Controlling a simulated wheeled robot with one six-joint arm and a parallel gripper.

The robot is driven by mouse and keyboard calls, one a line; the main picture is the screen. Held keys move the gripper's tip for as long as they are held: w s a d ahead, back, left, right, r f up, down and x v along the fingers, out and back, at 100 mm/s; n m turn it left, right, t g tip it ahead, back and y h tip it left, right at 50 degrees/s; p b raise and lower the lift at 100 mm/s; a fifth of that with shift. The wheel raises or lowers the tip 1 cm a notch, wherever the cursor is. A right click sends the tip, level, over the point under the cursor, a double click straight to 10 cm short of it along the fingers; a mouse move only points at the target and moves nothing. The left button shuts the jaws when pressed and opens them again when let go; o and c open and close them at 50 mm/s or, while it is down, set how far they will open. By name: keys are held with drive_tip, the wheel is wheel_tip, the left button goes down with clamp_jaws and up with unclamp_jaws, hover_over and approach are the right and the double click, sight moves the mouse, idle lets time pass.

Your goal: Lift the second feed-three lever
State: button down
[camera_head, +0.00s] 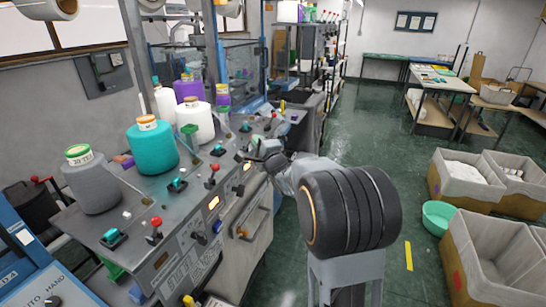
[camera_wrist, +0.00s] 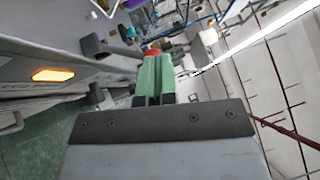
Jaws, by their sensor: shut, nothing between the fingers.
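My gripper (camera_wrist: 152,76) shows in the wrist view with its green fingers together and empty. A red knob (camera_wrist: 153,52) shows just beyond the fingertips; I cannot tell whether they touch. A teal lever (camera_wrist: 126,33) stands a little to the left of it. In the head view my gripper (camera_head: 257,147) is over the far part of the machine's control panel. Nearer levers there include red knobs (camera_head: 213,168) and (camera_head: 155,222), and teal levers (camera_head: 177,183) and (camera_head: 112,238). Which one is the second feed-three lever I cannot tell; the labels are unreadable.
Yarn cones, grey (camera_head: 91,185), teal (camera_head: 152,147) and white (camera_head: 194,122), stand on the machine behind the levers. An orange lamp (camera_wrist: 53,75) is on the panel front. Bins (camera_head: 492,255) and a green basket (camera_head: 438,217) stand right. The aisle floor between is clear.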

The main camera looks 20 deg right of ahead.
drive_tip(key=shift+w+a+r, duration=0.3)
drive_tip(key=shift+r, duration=0.2)
drive_tip(key=shift+s, duration=0.1)
drive_tip(key=s+r+b, duration=0.2)
drive_tip(key=s, duration=1.1)
drive_tip(key=shift+s+d, duration=0.3)
drive_tip(key=shift+d, duration=0.05)
